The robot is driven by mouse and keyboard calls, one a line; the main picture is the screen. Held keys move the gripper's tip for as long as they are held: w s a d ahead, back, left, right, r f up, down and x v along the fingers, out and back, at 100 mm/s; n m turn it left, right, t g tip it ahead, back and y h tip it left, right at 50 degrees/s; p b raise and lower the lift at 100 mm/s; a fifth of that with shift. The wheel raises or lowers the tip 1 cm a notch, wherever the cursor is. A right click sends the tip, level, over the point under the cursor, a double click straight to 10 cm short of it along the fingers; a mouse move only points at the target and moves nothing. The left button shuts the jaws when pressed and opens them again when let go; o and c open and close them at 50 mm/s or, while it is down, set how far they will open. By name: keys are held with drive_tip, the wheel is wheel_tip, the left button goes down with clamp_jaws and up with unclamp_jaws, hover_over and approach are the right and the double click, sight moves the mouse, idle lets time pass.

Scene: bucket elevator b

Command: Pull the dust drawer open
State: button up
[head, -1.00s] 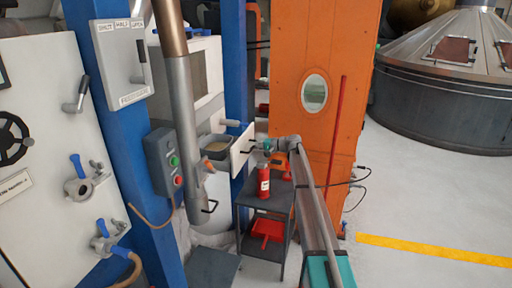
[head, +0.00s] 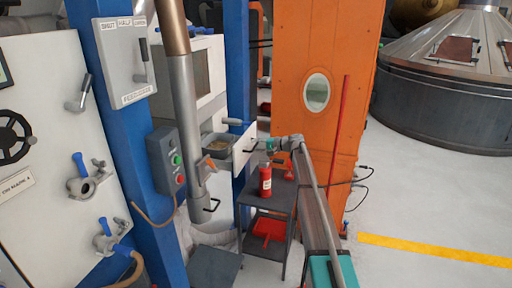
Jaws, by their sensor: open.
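The dust drawer (head: 218,143) sticks out of the white machine, partly open, with tan dust inside. Its white front plate (head: 244,148) faces right and carries a dark handle. My gripper (head: 259,146) is open, at the right side of the front plate near the handle. The fingertips are too small to tell whether they touch the handle.
A dark trolley (head: 270,198) below my arm holds a red extinguisher-like bottle (head: 265,182) and a red scoop (head: 268,228). A metal pipe (head: 184,120) stands left of the drawer. An orange elevator casing (head: 320,60) stands behind. Open floor lies right.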

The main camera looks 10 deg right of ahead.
drive_tip(key=f+v, duration=0.2)
drive_tip(key=v, duration=1)
drive_tip(key=shift+s+d+f, duration=0.25)
drive_tip(key=shift+d+f, duration=0.05)
drive_tip(key=shift+d, duration=0.1)
drive_tip(key=s+a+f+n+g+h+p, duration=0.1)
drive_tip(key=s+a+f+g+h, duration=0.2)
drive_tip(key=s, duration=0.4)
drive_tip(key=s+a+f+n+h, duration=0.1)
drive_tip(key=s+a+f, duration=0.1)
drive_tip(key=s+a, duration=0.45)
drive_tip(key=s+a+f+n+g+h+p, duration=0.1)
drive_tip(key=s+a+f+g+h, duration=0.15)
drive_tip(key=s, duration=0.55)
drive_tip(key=s+f+n+g+h+p, duration=0.1)
drive_tip(key=s+h, duration=0.6)
drive_tip(key=s, duration=1.6)
wheel_tip(320, 180, down, 2)
drive_tip(key=shift+s+a+f+n+p, duration=0.1)
drive_tip(key=shift+s+a+n+p, duration=0.15)
drive_tip(key=shift+n+p, duration=0.4)
